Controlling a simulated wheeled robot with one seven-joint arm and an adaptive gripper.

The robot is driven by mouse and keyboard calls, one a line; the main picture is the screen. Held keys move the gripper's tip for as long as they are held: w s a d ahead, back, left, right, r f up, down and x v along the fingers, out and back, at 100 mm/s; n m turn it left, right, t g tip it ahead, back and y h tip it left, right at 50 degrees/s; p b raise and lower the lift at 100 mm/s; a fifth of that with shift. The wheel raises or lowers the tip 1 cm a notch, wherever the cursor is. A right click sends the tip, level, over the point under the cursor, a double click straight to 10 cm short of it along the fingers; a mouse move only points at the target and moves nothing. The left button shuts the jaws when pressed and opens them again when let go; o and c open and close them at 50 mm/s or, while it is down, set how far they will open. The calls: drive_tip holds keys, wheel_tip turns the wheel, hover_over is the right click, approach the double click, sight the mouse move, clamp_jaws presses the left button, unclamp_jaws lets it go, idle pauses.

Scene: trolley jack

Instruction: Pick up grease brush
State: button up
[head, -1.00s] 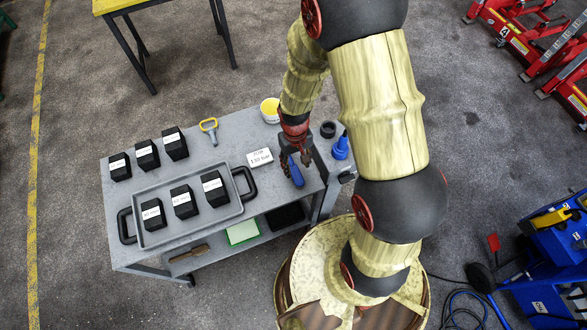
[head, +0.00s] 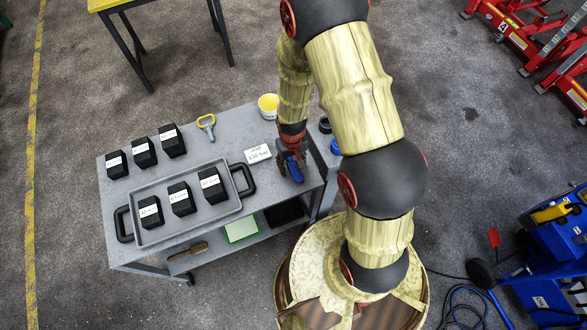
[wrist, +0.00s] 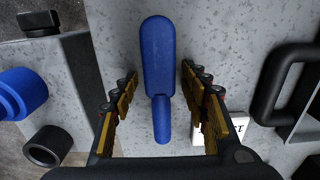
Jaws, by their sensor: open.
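A blue two-part object (head: 295,170), apparently the grease brush, lies on the grey trolley top near its right end. In the wrist view it has a long rounded blue body (wrist: 158,55) with a narrower blue part (wrist: 161,118) below. No bristles can be made out. My gripper (head: 291,160) is over it, pointing down. In the wrist view my gripper (wrist: 159,78) is open, with one finger on each side of the blue object and a visible gap on both sides. My gripper partly covers it in the head view.
A white label card (head: 257,154) and yellow-topped tub (head: 268,106) are nearby. Right of the gripper are a blue cylinder (wrist: 20,95) and black ring (wrist: 48,145). A black-handled tray (head: 150,238) holds black boxes. A brown brush-like item (head: 187,251) lies on the lower shelf.

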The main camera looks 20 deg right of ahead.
drive_tip(key=shift+c, duration=0.5)
clamp_jaws()
